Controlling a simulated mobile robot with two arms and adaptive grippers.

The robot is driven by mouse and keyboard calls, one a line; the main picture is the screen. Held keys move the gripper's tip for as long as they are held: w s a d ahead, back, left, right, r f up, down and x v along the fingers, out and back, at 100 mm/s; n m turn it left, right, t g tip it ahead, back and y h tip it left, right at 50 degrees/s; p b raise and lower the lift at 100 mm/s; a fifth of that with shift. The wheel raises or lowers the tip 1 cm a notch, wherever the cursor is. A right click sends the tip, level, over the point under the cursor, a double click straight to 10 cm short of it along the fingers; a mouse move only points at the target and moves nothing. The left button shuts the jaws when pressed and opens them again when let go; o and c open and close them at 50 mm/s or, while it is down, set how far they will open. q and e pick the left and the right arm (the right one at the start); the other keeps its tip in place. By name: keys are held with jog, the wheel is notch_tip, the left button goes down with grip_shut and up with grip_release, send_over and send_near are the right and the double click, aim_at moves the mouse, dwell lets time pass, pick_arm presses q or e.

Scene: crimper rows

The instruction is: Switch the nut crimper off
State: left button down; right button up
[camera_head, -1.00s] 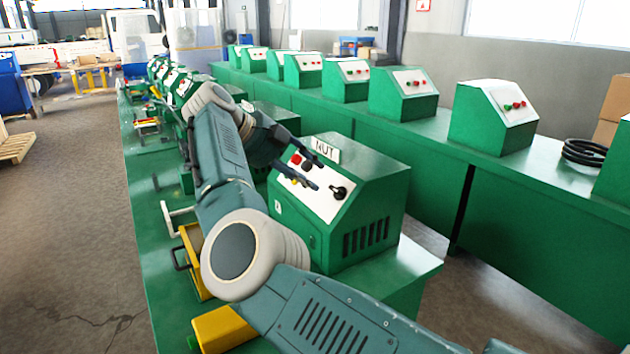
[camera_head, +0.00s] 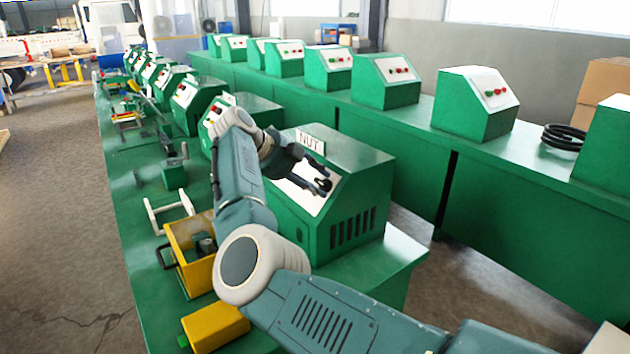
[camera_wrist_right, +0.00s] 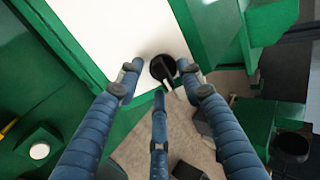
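The nut crimper (camera_head: 350,185) is a green box with a sloping white panel and a "NUT" sign (camera_head: 310,141) on top. A black round knob (camera_head: 325,185) sits at the panel's lower right. My right gripper (camera_head: 318,175) is at this knob and covers most of the panel's buttons. In the right wrist view, the knob (camera_wrist_right: 163,68) with a white mark lies between the spread fingertips of the right gripper (camera_wrist_right: 160,72). The fingers are apart; I cannot tell whether any touches the knob. My left gripper is not in view.
More green crimpers (camera_head: 192,105) stand behind along the same bench. A second row (camera_head: 476,103) stands on the bench at right. A yellow bin (camera_head: 190,245) and a yellow box (camera_head: 215,325) are left of my right arm. A black coil (camera_head: 563,137) lies at right.

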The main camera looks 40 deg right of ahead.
jog(key=shift+c, duration=0.5)
jog(key=c, duration=0.8)
grip_shut()
jog(key=shift+r+n+p, duration=0.1)
jog(key=shift+n+p, duration=0.4)
jog(key=shift+p, duration=0.25)
jog(key=n+p, duration=0.4)
jog(key=p, duration=0.2)
jog(key=n+p, duration=0.5)
jog(key=p, duration=0.1)
jog(key=n+p, duration=0.5)
jog(key=shift+s+d+r+p, duration=0.2)
jog(key=shift+s+r+p, duration=0.05)
jog(key=shift+p, duration=0.15)
pick_arm(q)
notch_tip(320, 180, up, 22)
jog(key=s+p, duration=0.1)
jog(key=p, duration=0.1)
jog(key=shift+p, duration=0.4)
pick_arm(e)
jog(key=shift+f+n, duration=0.15)
jog(key=shift+n, duration=1.35)
jog(key=o, duration=0.9)
grip_release()
